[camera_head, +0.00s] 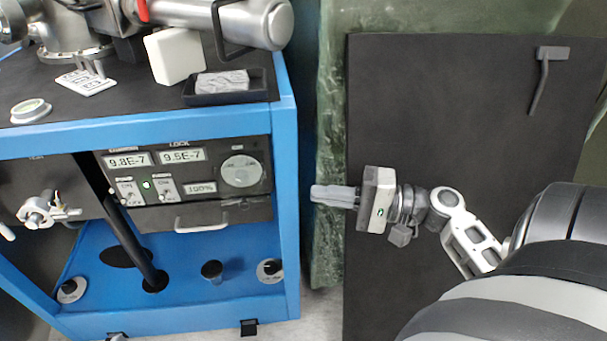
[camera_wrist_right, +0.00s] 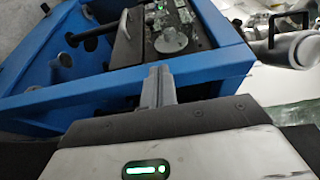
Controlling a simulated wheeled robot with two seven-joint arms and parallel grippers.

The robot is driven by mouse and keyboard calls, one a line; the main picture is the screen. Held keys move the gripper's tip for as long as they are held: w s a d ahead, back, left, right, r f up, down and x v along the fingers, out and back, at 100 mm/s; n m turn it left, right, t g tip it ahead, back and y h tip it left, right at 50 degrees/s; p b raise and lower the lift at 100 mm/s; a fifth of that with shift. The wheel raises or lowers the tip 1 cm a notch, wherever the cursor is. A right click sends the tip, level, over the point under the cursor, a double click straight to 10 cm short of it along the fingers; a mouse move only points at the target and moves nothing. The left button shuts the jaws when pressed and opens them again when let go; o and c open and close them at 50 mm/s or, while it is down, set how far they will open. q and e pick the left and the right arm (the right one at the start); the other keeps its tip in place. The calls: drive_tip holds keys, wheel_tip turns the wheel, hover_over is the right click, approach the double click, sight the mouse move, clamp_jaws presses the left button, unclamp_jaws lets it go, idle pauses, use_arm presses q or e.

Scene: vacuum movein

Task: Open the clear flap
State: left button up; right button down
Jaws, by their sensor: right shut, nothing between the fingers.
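I cannot make out the clear flap for certain in either view. The control panel (camera_head: 215,197) on the blue frame has lit number displays (camera_head: 182,155), small switches and a round pale disc (camera_head: 241,170). The same disc shows in the right wrist view (camera_wrist_right: 170,40). My right gripper (camera_head: 335,195) is shut and empty, to the right of the blue frame and apart from the panel. Its closed fingers (camera_wrist_right: 158,88) point toward the frame's blue edge in the right wrist view. My left gripper is not in view.
The blue frame (camera_head: 286,150) has an upright corner between my right gripper and the panel. A metal cylinder (camera_head: 255,24), a white block (camera_head: 175,56) and a dark tray (camera_head: 229,97) are on its top. A dark board with a handle (camera_head: 549,55) lies under my right arm.

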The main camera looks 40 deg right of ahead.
sight(242, 183)
use_arm(q)
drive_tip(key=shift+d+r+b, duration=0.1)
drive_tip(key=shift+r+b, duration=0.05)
drive_tip(key=shift+b, duration=0.15)
use_arm(e)
drive_tip(key=x, duration=0.9)
drive_tip(key=shift+r, duration=0.1)
